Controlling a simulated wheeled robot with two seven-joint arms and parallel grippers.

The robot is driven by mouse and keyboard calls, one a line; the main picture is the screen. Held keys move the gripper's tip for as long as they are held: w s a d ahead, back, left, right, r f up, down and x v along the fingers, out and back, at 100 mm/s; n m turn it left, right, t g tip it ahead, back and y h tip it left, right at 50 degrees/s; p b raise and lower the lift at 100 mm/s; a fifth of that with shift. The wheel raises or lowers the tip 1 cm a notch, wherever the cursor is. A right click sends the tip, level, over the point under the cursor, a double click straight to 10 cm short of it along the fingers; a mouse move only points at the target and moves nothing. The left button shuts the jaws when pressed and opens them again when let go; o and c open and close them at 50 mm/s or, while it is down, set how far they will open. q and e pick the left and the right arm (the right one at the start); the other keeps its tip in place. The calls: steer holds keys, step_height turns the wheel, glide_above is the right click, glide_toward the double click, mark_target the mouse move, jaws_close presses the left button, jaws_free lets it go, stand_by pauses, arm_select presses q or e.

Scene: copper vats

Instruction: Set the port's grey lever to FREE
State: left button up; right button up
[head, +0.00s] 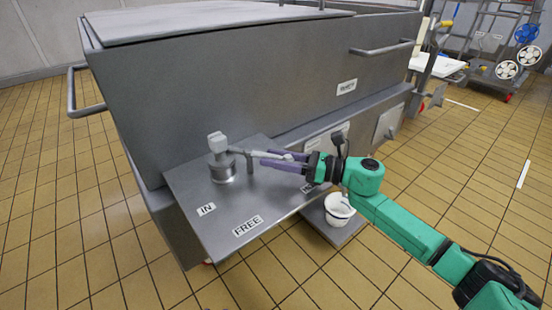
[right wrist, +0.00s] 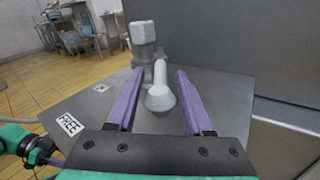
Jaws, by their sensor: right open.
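The grey port (head: 221,170) stands on a metal shelf at the vat's side, with a pale block on top. Its grey lever (head: 240,153) sticks out to the right in the head view, toward my right gripper (head: 264,158). The lever does not point at the FREE label (head: 247,226) or the IN label (head: 207,209). In the right wrist view, the lever's rounded end (right wrist: 160,98) lies between my open purple fingers, with a gap on both sides. The FREE label (right wrist: 69,123) is left of the gripper there.
The big metal vat (head: 250,85) rises behind the shelf (head: 188,195). A third label by my right gripper is partly hidden. A white pot (head: 339,210) stands low, below the gripper. A rack with reels (head: 506,69) is at the far right. The tiled floor in front is clear.

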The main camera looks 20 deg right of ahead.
jaws_close()
stand_by(1.4)
